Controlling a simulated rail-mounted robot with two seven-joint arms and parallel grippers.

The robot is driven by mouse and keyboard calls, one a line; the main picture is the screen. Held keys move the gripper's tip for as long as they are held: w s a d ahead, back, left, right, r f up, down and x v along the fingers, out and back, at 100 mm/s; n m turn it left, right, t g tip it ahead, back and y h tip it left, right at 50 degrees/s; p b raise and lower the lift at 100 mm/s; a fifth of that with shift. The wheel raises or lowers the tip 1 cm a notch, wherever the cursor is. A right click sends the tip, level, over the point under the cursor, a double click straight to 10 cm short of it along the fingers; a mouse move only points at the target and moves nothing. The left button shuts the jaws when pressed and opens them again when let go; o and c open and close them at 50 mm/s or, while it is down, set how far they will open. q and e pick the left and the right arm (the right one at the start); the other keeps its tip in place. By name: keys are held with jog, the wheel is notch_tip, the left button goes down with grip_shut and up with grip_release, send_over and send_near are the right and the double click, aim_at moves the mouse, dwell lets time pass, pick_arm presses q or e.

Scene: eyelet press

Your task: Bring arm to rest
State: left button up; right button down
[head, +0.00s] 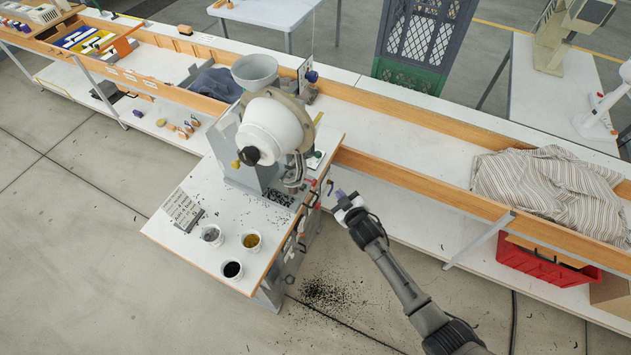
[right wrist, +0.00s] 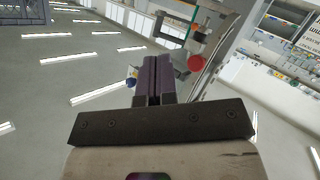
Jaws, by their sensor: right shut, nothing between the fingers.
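My right gripper (head: 341,196) is to the right of the eyelet press table, at about the height of the table's right edge. Its fingers (right wrist: 153,80) are purple and dark, and in the right wrist view they are pressed together with nothing between them. The eyelet press (head: 270,130), with a white rounded housing and a grey hopper on top, stands on the white table and is apart from the gripper. My left gripper is in neither view.
Three small cups, including a dark-filled one (head: 232,269), stand on the press table (head: 180,240). A long wood-edged bench (head: 420,150) runs behind, with a striped cloth (head: 545,185) on it. A red crate (head: 545,262) sits below. Black bits litter the open floor.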

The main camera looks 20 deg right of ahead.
jog(key=shift+f, duration=0.1)
dwell(0.7)
jog(key=s+a+r+m+g, duration=0.1)
jog(key=s+r+m+g, duration=0.1)
jog(key=s+r+g, duration=0.35)
jog(key=s+a+r+m+g, duration=0.1)
jog(key=s+a+r+g, duration=0.1)
jog(key=s+r, duration=0.7)
jog(key=s+a+f+g+p, duration=0.1)
jog(key=s+f, duration=0.2)
jog(key=s, duration=0.9)
jog(key=s+f+g+p, duration=0.1)
jog(key=s+f+g, duration=0.1)
jog(key=s, duration=0.9)
jog(key=shift+s+a+f+p, duration=0.3)
jog(key=shift+s+a+f, duration=0.1)
jog(key=shift+f, duration=0.45)
